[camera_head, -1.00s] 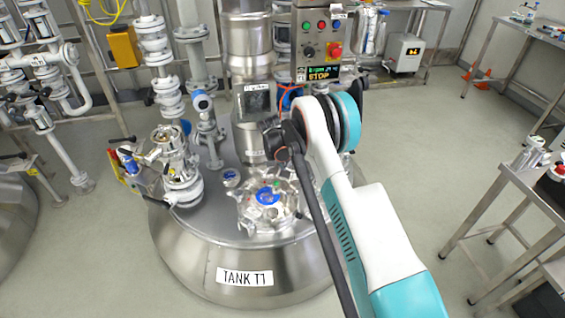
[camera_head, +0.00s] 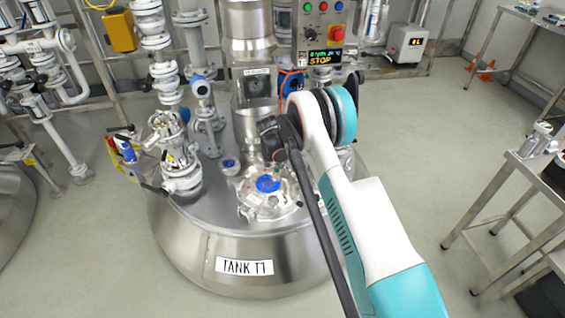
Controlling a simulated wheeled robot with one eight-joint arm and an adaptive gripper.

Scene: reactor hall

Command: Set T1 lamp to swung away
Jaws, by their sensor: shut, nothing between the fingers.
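The tank T1 (camera_head: 300,262) stands in the middle, with a label reading TANK T1 on its front. Its lid carries a round clamped manway cover (camera_head: 282,205) with a blue centre. A small square dark-faced box (camera_head: 256,90) with a little sign above it stands at the back of the lid; its sign is too small to read surely. I cannot pick out the lamp with certainty. My arm (camera_head: 365,220) reaches from the lower right over the tank and covers the right part of the lid. My gripper cannot be made out at the arm's far end.
A control box (camera_head: 309,30) with buttons and a display reading STOP stands behind the tank. Valves and pipes (camera_head: 183,165) rise at the left of the lid. A steel table (camera_head: 520,165) stands at the right. The floor between tank and table is clear.

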